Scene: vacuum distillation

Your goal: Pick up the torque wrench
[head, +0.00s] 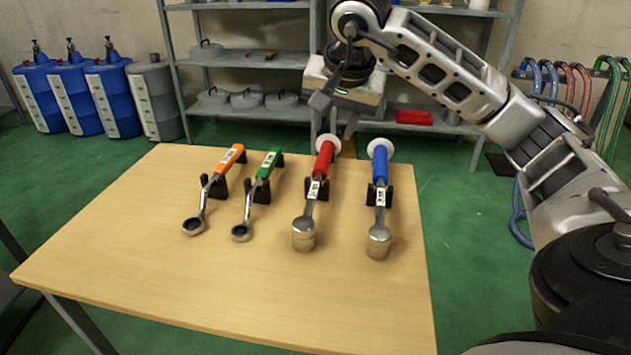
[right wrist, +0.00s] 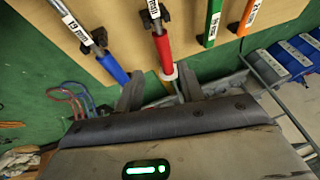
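Four tools rest on small black stands on the wooden table (head: 130,240). They have an orange handle (head: 229,159), a green handle (head: 268,163), a red handle (head: 323,160) and a blue handle (head: 380,162). The orange and green ones end in rings; the red and blue ones have thick metal heads and white end discs. I cannot tell which is called the torque wrench. My right gripper (head: 335,116) is open and empty beyond the table's far edge, near the red handle's end. In the right wrist view the red handle (right wrist: 162,50) points between its fingers (right wrist: 160,88). My left gripper is out of view.
Grey shelves (head: 250,60) with pots stand behind the table. Blue containers (head: 110,95) stand on the green floor at left. Coloured hoses (head: 580,80) hang at right. The table's left and front parts are clear.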

